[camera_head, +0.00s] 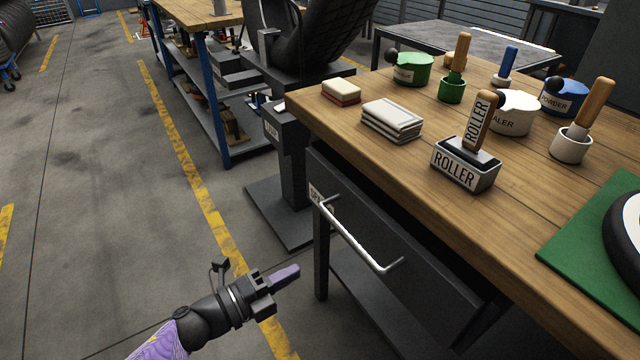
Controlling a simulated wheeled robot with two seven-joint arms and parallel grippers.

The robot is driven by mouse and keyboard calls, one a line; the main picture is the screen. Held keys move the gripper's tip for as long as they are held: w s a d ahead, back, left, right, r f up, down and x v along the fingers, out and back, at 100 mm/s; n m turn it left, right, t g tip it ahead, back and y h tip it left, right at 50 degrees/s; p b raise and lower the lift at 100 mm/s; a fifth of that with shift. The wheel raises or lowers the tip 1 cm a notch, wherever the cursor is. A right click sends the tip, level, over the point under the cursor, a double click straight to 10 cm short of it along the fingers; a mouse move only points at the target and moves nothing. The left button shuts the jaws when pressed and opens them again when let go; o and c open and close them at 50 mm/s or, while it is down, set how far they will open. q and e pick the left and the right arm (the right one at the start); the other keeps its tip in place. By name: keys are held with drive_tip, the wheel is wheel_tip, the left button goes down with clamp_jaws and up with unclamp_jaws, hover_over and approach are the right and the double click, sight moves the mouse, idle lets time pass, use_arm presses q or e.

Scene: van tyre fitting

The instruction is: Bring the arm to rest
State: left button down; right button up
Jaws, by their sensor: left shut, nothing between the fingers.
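My left gripper (284,277) shows at the bottom, with its arm coming in from the lower left. Its fingers are together and hold nothing. It hangs over the grey floor, left of the workbench and apart from it. My right gripper is not in view.
The wooden workbench (390,180) fills the right. Its drawer (400,240) has a silver handle (355,238) and stands partly open. On top are a roller in a holder (465,165), folded cloths (391,121), a sponge (341,92), several pots and a green mat (590,240). Floor at left is clear.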

use_arm(q)
drive_tip(key=s+a+f+n+g+y, duration=0.1)
drive_tip(key=s+a+f+n+y, duration=0.35)
drive_tip(key=f, duration=0.35)
drive_tip(key=s+a+f+n+y, duration=0.35)
drive_tip(key=s+f+n, duration=0.2)
drive_tip(key=f, duration=0.25)
drive_tip(key=s+a+f+n+g+y, duration=0.1)
drive_tip(key=s+a+f+n+y, duration=0.25)
drive_tip(key=s+f+n, duration=0.35)
drive_tip(key=s+a+f+n+g+y, duration=0.1)
drive_tip(key=s+f+n+g, duration=0.1)
drive_tip(key=s+f, duration=0.3)
drive_tip(key=s+a+f+n+g+y, duration=0.2)
drive_tip(key=s+f+g, duration=0.1)
drive_tip(key=s, duration=0.4)
drive_tip(key=s+n+g, duration=0.4)
drive_tip(key=s+g, duration=0.1)
drive_tip(key=s, duration=1.3)
wheel_tip(320, 180, up, 13)
drive_tip(key=w+p, duration=0.1)
drive_tip(key=p, duration=1.3)
drive_tip(key=shift+w+d+f+t+y, duration=0.15)
drive_tip(key=shift+d+t+y, duration=0.1)
drive_tip(key=shift+t+y, duration=0.1)
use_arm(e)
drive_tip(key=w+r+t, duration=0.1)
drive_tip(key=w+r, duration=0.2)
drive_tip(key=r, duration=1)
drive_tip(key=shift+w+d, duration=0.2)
